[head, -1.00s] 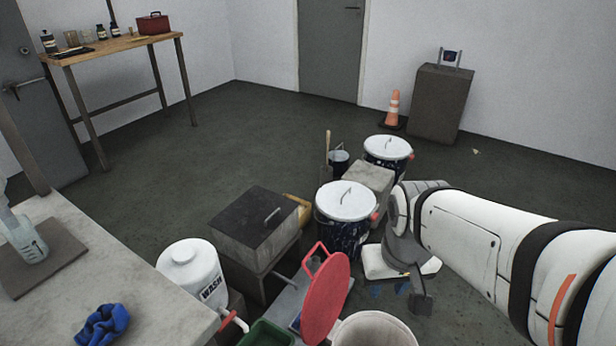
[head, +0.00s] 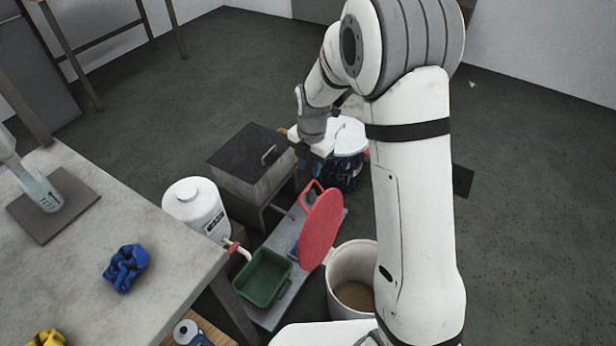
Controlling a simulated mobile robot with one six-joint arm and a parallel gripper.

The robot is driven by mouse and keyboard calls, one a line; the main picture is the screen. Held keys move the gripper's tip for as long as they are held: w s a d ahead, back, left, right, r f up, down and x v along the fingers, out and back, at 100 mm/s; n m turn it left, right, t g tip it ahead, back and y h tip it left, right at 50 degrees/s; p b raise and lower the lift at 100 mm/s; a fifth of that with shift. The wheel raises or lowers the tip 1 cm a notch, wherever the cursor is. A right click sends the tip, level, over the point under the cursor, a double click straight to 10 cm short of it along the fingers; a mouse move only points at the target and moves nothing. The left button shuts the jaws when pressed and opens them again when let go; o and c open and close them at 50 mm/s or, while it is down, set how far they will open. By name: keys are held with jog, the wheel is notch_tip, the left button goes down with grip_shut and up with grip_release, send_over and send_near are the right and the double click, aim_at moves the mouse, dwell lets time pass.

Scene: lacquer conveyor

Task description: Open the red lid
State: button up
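The red lid (head: 321,229) stands steeply upright at the left rim of a white bucket (head: 342,298). Its red handle (head: 309,193) shows at its upper left. The bucket's mouth is uncovered, and brownish contents show inside. My gripper (head: 311,170) points down just behind the handle, in front of the white-lidded dark drum. Its fingers are dark and partly hidden, so I cannot tell whether they are open or touch the lid.
A green tray (head: 264,277) lies left of the lid on a grey slab. A dark-topped box (head: 249,150), a white wash container (head: 196,206) and a white-lidded drum (head: 347,138) stand close around. A worktable (head: 168,268) edges the left.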

aim_at(307, 189)
jog(key=shift+w+a+f+n, duration=0.35)
jog(key=shift+f+n, duration=0.25)
jog(key=shift+f, duration=0.05)
notch_tip(307, 189, down, 7)
jog(key=shift+f, duration=0.2)
jog(key=shift+c, duration=0.5)
grip_shut()
